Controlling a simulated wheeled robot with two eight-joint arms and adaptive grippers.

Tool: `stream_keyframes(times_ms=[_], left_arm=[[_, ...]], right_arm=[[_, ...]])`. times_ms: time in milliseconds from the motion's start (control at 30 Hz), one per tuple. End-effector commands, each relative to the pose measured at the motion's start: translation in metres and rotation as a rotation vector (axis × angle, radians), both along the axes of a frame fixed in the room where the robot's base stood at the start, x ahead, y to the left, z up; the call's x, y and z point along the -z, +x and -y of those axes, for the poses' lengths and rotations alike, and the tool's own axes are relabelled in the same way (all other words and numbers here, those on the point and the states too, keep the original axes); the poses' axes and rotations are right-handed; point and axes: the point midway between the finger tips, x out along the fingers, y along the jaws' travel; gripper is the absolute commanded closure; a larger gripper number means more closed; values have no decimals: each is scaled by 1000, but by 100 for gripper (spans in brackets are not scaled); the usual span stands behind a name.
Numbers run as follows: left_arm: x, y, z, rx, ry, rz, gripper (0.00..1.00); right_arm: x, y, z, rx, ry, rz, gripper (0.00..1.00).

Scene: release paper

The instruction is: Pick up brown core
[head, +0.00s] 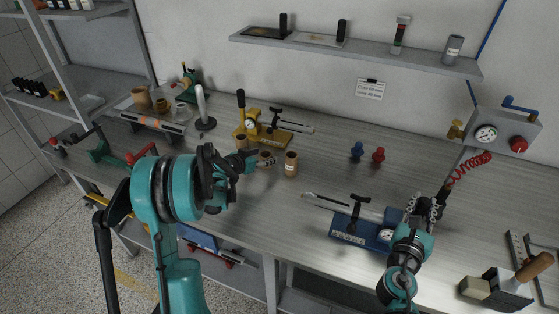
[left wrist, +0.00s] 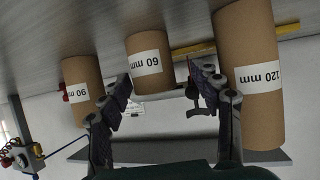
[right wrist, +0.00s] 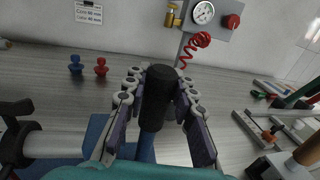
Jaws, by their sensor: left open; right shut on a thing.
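Three brown cores stand on the bench in the head view: a left one (head: 242,143), a middle one (head: 265,158) and a taller right one (head: 291,163). The left wrist view shows them inverted, labelled 90 mm (left wrist: 83,80), 60 mm (left wrist: 149,45) and 120 mm (left wrist: 248,50). My left gripper (head: 257,160) is open at the cores. In its wrist view, the fingers (left wrist: 161,85) are on either side of the 60 mm core, with visible gaps. My right gripper (head: 425,208) is shut on a black handle (right wrist: 157,95) beside the blue fixture (head: 348,231).
A yellow fixture (head: 275,132) stands behind the cores. Blue (head: 357,150) and red (head: 378,155) pegs stand to their right. A gauge panel (head: 500,133) with a red coiled hose (head: 468,172) is at the right. The bench between pegs and blue fixture is clear.

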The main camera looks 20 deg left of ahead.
Motion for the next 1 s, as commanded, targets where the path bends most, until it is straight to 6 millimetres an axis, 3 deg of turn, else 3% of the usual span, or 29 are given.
stream_keyframes(times_ms=[300, 600, 667, 800, 1000], left_arm=[[23, 36, 14, 1, 0, 0, 36], [26, 42, 15, 1, 0, -1, 36], [26, 42, 15, 1, 0, -1, 47], [25, 42, 15, 0, 0, -1, 84], [25, 42, 15, 0, 0, -1, 88]], right_arm=[[0, 0, 0, -1, 0, 0, 100], [0, 0, 0, -1, 1, 0, 100], [0, 0, 0, -1, 1, 0, 100], [0, 0, 0, -1, 1, 0, 100], [0, 0, 0, -1, 1, 0, 100]])
